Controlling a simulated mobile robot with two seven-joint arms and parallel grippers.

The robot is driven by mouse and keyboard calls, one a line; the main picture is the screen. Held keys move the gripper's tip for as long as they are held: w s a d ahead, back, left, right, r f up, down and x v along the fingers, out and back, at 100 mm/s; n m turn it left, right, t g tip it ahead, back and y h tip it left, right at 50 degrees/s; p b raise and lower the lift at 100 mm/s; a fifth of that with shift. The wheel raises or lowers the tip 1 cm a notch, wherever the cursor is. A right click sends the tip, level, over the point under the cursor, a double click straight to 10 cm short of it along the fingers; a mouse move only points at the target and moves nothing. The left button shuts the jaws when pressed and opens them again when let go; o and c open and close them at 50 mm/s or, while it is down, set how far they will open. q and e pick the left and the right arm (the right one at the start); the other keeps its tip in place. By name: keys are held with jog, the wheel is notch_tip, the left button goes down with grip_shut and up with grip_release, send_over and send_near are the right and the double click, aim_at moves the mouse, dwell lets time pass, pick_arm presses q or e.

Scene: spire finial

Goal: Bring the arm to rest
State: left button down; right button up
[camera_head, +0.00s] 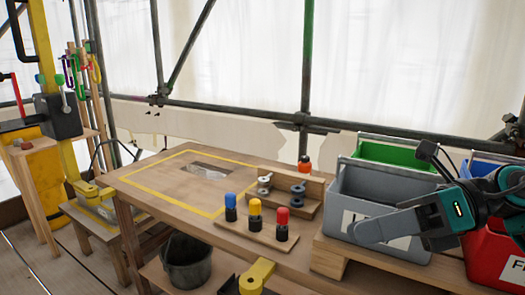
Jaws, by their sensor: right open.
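My right gripper (372,231) is at the right of the head view, on a teal and dark arm that comes in from the right edge. Its long grey finger points left, in front of the grey bin (345,190), and hides part of that bin's label. The jaws are open and I see nothing held between them. From this view I cannot tell whether the finger touches the bin. My left gripper is not in view.
A red bin (482,262), a green bin (395,154) and a blue bin (482,168) stand around the grey one. The wooden table (140,184) holds blue, yellow and red-topped pegs and a stepped wooden block. A dark bucket (188,265) stands below. The yellow-outlined tabletop is mostly clear.

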jog(key=w+d+f+m+t+h+p, duration=0.1)
jog(key=w+f+m+t+h+p, duration=0.15)
jog(key=f+m+t, duration=0.95)
jog(key=w+d+m+t+h+p, duration=0.1)
jog(key=w+m+t+h, duration=0.4)
jog(key=m, duration=1.4)
jog(key=s+f+m+g+h, duration=0.2)
jog(key=s+f+m, duration=0.4)
jog(key=f, duration=0.5)
jog(key=s+f+m+g+h+p, duration=0.1)
jog(key=s+f+m+g+h, duration=0.2)
jog(key=s+f+m, duration=0.3)
jog(key=s+f+g, duration=0.1)
jog(key=s+f, duration=0.3)
jog(key=f, duration=0.1)
jog(key=shift+d+f+m, duration=0.15)
jog(key=shift+d+m, duration=0.15)
jog(key=shift+d, duration=0.05)
jog(key=shift+s+h, duration=0.1)
jog(key=shift+h, duration=0.15)
jog(key=shift+c, duration=0.8)
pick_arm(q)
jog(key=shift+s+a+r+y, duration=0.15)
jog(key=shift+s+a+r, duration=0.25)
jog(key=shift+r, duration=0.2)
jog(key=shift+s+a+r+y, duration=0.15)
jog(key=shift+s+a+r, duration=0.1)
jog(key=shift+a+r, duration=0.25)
pick_arm(e)
jog(key=shift+d, duration=0.15)
